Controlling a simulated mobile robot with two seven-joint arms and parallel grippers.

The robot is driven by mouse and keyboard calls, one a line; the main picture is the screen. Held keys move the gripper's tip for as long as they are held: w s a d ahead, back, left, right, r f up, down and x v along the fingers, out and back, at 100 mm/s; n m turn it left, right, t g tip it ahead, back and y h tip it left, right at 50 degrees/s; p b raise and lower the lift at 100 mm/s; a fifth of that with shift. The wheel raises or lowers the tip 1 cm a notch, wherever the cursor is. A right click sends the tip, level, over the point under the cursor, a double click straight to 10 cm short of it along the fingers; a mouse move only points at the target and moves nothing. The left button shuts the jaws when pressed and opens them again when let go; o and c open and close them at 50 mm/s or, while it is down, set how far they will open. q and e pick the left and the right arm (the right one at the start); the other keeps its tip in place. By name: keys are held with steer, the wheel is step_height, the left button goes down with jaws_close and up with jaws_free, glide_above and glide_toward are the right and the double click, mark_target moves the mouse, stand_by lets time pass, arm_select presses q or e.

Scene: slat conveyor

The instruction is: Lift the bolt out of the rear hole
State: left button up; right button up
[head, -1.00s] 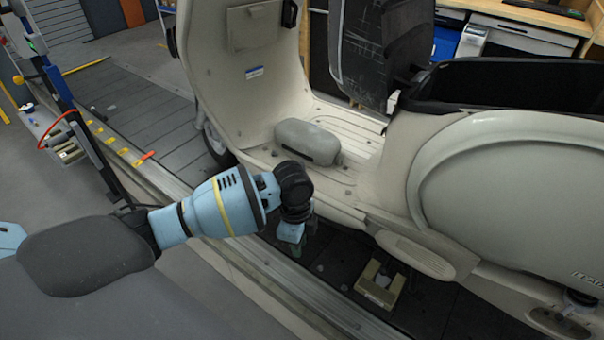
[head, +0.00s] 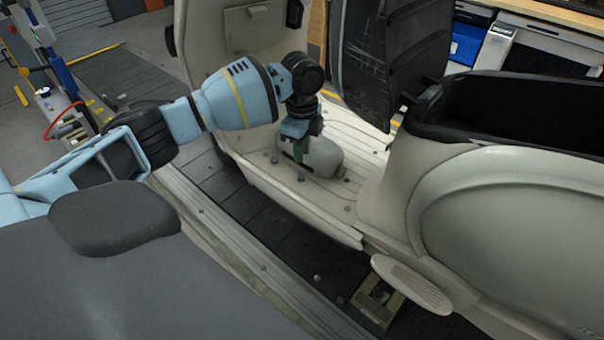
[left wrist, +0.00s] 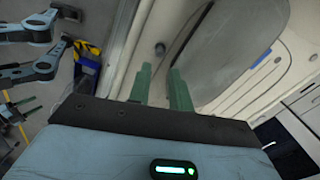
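The cream scooter body (head: 300,208) has a flat footboard carrying a rounded grey cover (head: 324,158). Small grey bolt heads show on the footboard, one (head: 274,160) left of the cover and another (head: 300,178) near the outer edge. I cannot tell which marks the rear hole. My left gripper (head: 301,150) is over the footboard, in front of the cover. In the left wrist view its two green fingers (left wrist: 160,76) stand apart with nothing between them. A bolt (left wrist: 160,48) shows just beyond the fingertips, beside the cover (left wrist: 230,50).
The upright front shield (head: 225,60) stands behind my left arm, and a dark panel (head: 385,65) rises at the seat side. The seat body (head: 500,190) is on the right. Slat conveyor (head: 255,225) runs below the footboard's outer edge.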

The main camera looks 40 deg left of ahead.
mark_target(301, 171)
arm_select(q)
steer(key=shift+a+f, duration=0.1)
steer(key=shift+f, duration=2.7)
jaws_close()
